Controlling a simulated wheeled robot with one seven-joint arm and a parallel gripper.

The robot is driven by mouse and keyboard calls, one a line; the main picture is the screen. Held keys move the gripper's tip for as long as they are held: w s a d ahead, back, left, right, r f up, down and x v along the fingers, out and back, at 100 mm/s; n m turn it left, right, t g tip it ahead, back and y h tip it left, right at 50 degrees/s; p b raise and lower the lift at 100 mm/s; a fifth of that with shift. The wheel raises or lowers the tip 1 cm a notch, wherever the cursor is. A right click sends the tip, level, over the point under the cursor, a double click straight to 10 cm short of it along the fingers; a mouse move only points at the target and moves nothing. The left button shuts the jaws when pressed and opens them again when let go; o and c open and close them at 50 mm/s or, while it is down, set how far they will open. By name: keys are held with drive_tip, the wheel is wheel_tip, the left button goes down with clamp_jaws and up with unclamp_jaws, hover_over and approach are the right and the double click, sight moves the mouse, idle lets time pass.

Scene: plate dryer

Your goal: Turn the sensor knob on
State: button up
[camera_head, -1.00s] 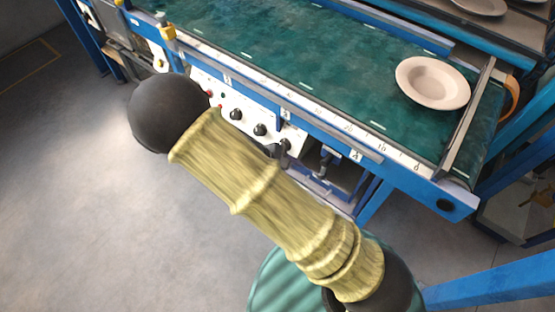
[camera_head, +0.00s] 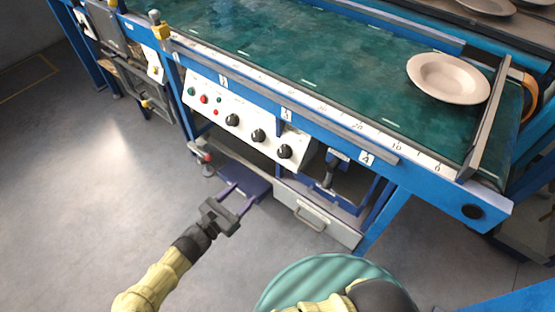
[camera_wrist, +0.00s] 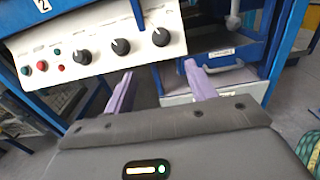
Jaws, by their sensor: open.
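A white control panel (camera_head: 245,125) on the side of the blue machine carries three black knobs in a row: left (camera_head: 232,120), middle (camera_head: 258,135) and right (camera_head: 284,151). They show in the wrist view as left (camera_wrist: 82,57), middle (camera_wrist: 121,46) and right (camera_wrist: 160,36). Their labels are too small to read, so I cannot tell which is the sensor knob. My gripper (camera_head: 240,193) is open and empty, apart from the panel and lower than it in the picture. In the wrist view its purple fingers (camera_wrist: 159,70) point toward the panel's lower edge, below the middle and right knobs.
Red and green buttons (camera_head: 204,99) sit left of the knobs. Above the panel runs a green conveyor belt (camera_head: 290,60) with a white plate (camera_head: 448,78). A drawer with a handle (camera_head: 311,218) and blue frame legs stand below. Open grey floor (camera_head: 90,190) lies to the left.

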sight(281, 156)
drive_tip(key=b+x, duration=0.2)
drive_tip(key=x, duration=1.5)
drive_tip(key=shift+w+d+b, duration=0.15)
drive_tip(key=shift+d+b, duration=0.05)
drive_tip(key=shift+b, duration=0.2)
drive_tip(key=c, duration=1)
